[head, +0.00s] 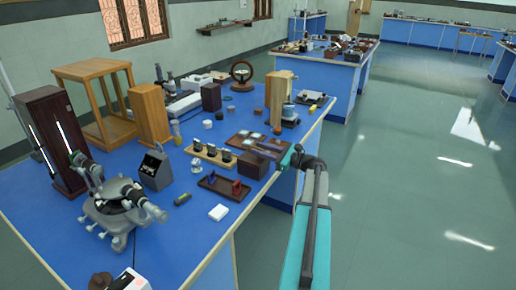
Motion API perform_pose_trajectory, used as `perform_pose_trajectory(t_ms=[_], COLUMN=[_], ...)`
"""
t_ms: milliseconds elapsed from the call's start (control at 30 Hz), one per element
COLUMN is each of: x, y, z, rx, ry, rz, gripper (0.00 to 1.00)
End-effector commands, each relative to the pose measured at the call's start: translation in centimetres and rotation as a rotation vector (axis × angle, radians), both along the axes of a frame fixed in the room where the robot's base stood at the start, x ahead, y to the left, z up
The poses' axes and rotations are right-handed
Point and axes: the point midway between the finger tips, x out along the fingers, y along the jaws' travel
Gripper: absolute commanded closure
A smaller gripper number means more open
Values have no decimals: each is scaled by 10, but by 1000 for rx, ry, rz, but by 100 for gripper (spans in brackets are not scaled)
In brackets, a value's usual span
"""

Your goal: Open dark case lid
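A small dark brown box (252,166) stands on the blue bench near its right edge; its top looks closed, though it is small in view. Just behind it lies a flat dark brown case or tray (246,139) with small pale pieces in it. I cannot tell for sure which of the two is the dark case. My gripper (287,158) is at the end of my teal arm, right of the box and by the bench's right edge. It looks apart from the box. Its fingers are too small to tell whether they are open.
A wooden cabinet (279,103) stands behind. The floor (400,200) to the right is clear.

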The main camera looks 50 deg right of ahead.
Motion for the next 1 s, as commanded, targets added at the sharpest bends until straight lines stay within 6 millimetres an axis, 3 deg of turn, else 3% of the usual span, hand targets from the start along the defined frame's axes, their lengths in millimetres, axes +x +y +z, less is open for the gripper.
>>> perform_pose_trajectory(t_ms=[200, 533, 700, 1000], x=[15, 17, 16, 16], y=[4, 4, 3, 2], z=[0, 0, 0, 0], rx=[1, 1, 0, -1], ry=[0, 0, 1, 0], rz=[-1, -2, -2, -4], gripper=[74, 74, 100, 100])
